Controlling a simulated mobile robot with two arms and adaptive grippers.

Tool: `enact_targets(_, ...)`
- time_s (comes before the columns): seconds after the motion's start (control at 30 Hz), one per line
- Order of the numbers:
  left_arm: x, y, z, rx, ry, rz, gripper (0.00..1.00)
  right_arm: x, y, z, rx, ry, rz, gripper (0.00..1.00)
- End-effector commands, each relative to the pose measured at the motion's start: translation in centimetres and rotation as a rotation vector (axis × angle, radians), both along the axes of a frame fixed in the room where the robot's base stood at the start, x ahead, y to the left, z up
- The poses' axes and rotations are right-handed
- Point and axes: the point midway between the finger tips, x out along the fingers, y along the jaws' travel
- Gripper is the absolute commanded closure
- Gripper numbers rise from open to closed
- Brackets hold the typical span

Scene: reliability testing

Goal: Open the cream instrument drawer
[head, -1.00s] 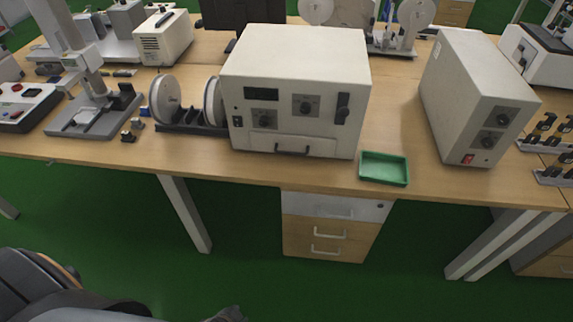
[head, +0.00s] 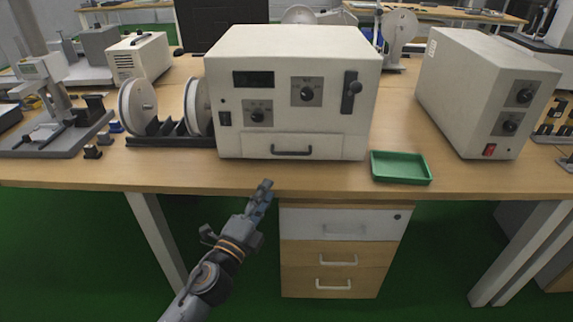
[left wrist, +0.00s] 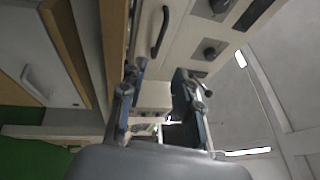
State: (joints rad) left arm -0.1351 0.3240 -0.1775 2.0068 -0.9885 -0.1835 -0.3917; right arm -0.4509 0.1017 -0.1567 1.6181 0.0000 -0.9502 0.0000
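The cream instrument (head: 292,95) stands on the wooden table. Its drawer (head: 335,146) is a flat cream panel low on the front face, closed flush, with a dark bar handle (head: 291,151). In the left wrist view the dark handle (left wrist: 160,32) shows at the upper middle, beyond the fingertips. My left gripper (head: 264,188) is just in front of the table edge, below and slightly left of the handle, apart from it. In the left wrist view my left gripper (left wrist: 160,80) has its two fingers spread with nothing between them. My right gripper is out of view.
A green tray (head: 400,167) lies right of the instrument. A reel stand (head: 170,132) is close on its left. A second cream box (head: 482,95) stands further right. Below the table is a cabinet (head: 338,248) with pale handles. The table strip before the drawer is clear.

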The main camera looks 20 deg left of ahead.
Motion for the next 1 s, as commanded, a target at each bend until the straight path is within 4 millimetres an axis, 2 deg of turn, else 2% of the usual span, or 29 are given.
enact_targets(0.3, 5.4, -0.6, 1.2, -0.001, 0.000, 0.001, 0.67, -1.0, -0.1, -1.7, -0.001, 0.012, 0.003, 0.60)
enact_targets(0.6, 10.7, -1.2, 1.9, -0.003, 0.002, 0.001, 0.67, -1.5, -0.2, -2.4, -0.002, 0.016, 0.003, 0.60)
enact_targets(0.8, 12.5, -1.5, 2.1, -0.004, 0.003, 0.001, 0.67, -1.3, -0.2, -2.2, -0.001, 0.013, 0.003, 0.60)
enact_targets(1.0, 12.9, -1.5, 2.2, -0.005, 0.005, 0.000, 0.67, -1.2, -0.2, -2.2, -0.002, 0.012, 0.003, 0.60)
